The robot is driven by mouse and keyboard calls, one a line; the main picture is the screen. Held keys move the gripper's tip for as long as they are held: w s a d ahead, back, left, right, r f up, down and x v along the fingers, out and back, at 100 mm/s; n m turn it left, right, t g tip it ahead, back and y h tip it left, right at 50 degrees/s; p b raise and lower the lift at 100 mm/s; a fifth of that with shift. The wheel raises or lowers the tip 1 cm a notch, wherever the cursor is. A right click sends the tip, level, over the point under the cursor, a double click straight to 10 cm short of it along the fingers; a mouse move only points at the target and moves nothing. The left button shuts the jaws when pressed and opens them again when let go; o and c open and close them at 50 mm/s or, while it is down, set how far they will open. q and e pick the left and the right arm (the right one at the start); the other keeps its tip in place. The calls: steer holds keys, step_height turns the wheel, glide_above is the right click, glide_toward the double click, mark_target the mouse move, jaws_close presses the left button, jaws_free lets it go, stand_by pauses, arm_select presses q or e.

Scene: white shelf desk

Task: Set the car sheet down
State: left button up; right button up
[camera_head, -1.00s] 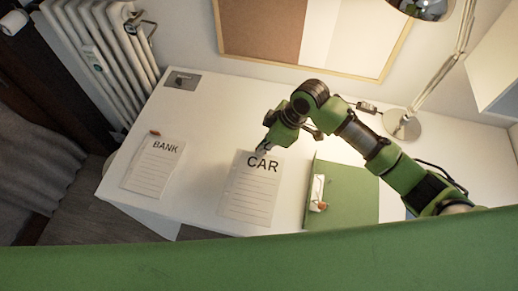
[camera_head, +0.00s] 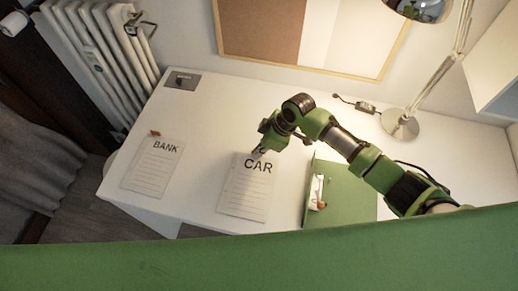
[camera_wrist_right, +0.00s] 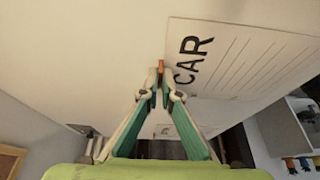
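The car sheet (camera_head: 246,193) is a white lined page headed CAR, over the middle of the white desk. It also shows right of the fingertips in the wrist view (camera_wrist_right: 240,60). My right gripper (camera_head: 259,152) is at its top edge, and the finger hides part of that edge. In the wrist view the gripper (camera_wrist_right: 160,78) has its fingertips together on a small orange-brown tab at the sheet's edge. I cannot tell whether the sheet touches the desk (camera_head: 205,120). My left gripper is not in view.
A BANK sheet (camera_head: 153,168) with a small orange-brown tab lies to the left. A green folder (camera_head: 350,197) with a metal clip lies close to the right. A lamp base (camera_head: 399,126) stands at the back right. Bare desk separates the two sheets.

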steer(key=o, duration=0.4)
steer(key=shift+r, duration=0.1)
steer(key=v, duration=1.2)
